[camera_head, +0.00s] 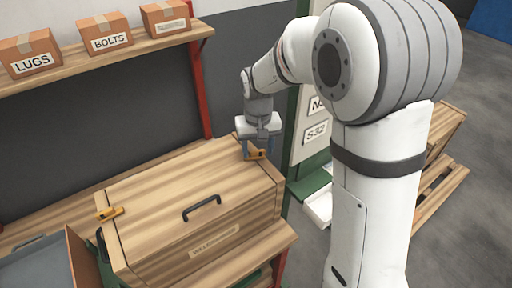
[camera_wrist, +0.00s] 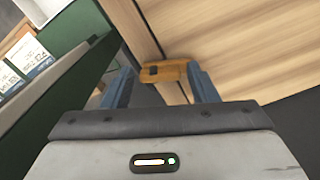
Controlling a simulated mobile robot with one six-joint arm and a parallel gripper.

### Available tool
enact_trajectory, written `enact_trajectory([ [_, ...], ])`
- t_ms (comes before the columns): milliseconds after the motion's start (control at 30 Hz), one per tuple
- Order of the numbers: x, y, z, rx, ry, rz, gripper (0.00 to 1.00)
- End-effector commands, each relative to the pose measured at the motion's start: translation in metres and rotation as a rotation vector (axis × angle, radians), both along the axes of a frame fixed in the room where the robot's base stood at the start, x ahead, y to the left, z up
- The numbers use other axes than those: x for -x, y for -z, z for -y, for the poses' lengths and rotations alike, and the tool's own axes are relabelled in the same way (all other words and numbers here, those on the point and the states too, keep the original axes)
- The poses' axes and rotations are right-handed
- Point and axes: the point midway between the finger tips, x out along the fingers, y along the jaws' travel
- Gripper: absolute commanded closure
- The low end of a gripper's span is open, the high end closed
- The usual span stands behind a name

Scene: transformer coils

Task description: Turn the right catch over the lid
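The wooden chest's lid (camera_head: 165,190) is down, with a black handle on it. The right catch (camera_wrist: 165,71) is a small orange-brown bar with a dark pivot; it also shows at the lid's far right corner in the head view (camera_head: 257,154). In the wrist view it appears to reach across the seam between side strip and lid. My gripper (camera_wrist: 160,88) is open, its two blue-grey fingers on either side of the catch. The right finger is close to the catch's end; contact cannot be told. In the head view my gripper (camera_head: 257,150) points down at the catch.
A left catch (camera_head: 110,213) sits across the lid's left edge. A shelf (camera_head: 110,52) with several cardboard boxes runs behind. A red post (camera_head: 201,90) and a green-edged cabinet (camera_head: 310,125) stand near my gripper. An open bin (camera_head: 40,270) is at the lower left.

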Motion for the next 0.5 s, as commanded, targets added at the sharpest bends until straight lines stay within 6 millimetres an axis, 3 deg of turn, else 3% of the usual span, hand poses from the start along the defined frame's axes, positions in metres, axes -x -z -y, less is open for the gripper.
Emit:
enact_trajectory([
  [400,0.0001,-0.0004,-0.0005,0.0,-0.001,0.0,0.81],
  [500,0.0001,-0.0002,-0.0006,0.0,-0.011,0.001,0.81],
])
